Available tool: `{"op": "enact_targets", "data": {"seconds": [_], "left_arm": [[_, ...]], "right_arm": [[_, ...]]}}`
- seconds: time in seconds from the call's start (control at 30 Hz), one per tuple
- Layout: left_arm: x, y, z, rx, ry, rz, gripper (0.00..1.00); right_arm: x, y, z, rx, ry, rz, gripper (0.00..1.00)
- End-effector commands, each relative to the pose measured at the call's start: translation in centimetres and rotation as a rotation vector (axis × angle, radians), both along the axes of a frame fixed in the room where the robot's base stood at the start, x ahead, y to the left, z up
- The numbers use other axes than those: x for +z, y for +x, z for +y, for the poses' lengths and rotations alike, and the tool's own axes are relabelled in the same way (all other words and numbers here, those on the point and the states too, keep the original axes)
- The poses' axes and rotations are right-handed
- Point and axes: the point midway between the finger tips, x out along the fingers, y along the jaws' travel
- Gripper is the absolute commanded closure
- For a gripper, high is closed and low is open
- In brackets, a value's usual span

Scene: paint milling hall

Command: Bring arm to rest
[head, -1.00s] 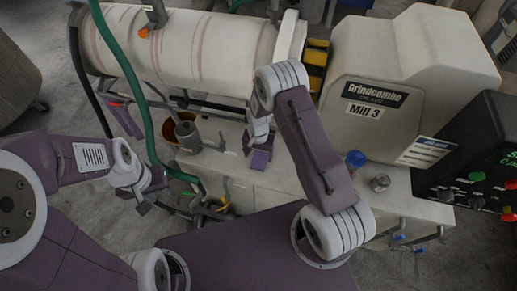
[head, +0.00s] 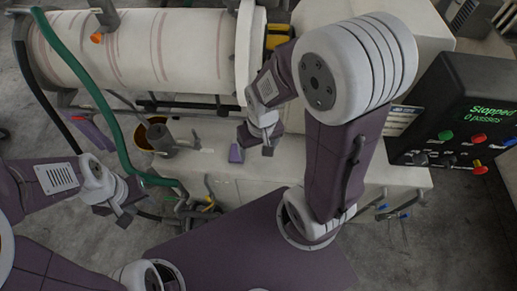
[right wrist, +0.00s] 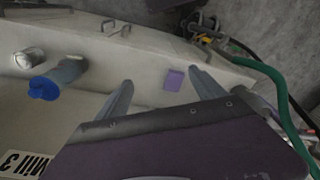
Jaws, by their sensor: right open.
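My right arm is bent high in front of the head camera, its large light elbow joint close to the lens. My right gripper (head: 257,140) is open and empty above the mill's pale deck (head: 330,172). Its two fingers (right wrist: 158,92) are wide apart in the right wrist view. A small purple block (head: 236,153) lies on the deck just beside it in the head view; it shows between the fingers but farther off in the right wrist view (right wrist: 173,80). My left gripper (head: 113,213) hangs at the left, its fingers apart with nothing visible between them.
A pale cylinder (head: 140,45) lies behind. A green hose (head: 112,115) passes between it and my left gripper. A bucket (head: 158,136) stands by the deck. The control box (head: 465,110) at right reads "Stopped 0 passes".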

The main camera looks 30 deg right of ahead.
Motion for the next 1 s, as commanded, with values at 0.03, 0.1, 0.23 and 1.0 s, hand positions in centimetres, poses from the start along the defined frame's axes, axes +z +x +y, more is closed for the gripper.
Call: {"op": "enact_targets", "data": {"seconds": [0.03, 0.1, 0.23, 1.0], "left_arm": [[0.0, 0.0, 0.0, 0.000, 0.000, 0.000, 0.64], [0.0, 0.0, 0.0, 0.000, 0.000, 0.000, 0.64], [0.0, 0.0, 0.0, 0.000, 0.000, 0.000, 0.64], [-4.1, 0.0, 0.0, 0.000, 0.000, 0.000, 0.64]], "right_arm": [[0.3, -0.8, -0.1, 0.021, -0.002, -0.007, 0.21], [0.4, -1.4, -0.2, 0.040, -0.004, -0.010, 0.21], [0.3, -1.5, -0.2, 0.044, -0.004, -0.009, 0.21], [-3.8, -1.4, -0.1, 0.041, -0.004, -0.009, 0.21]]}}
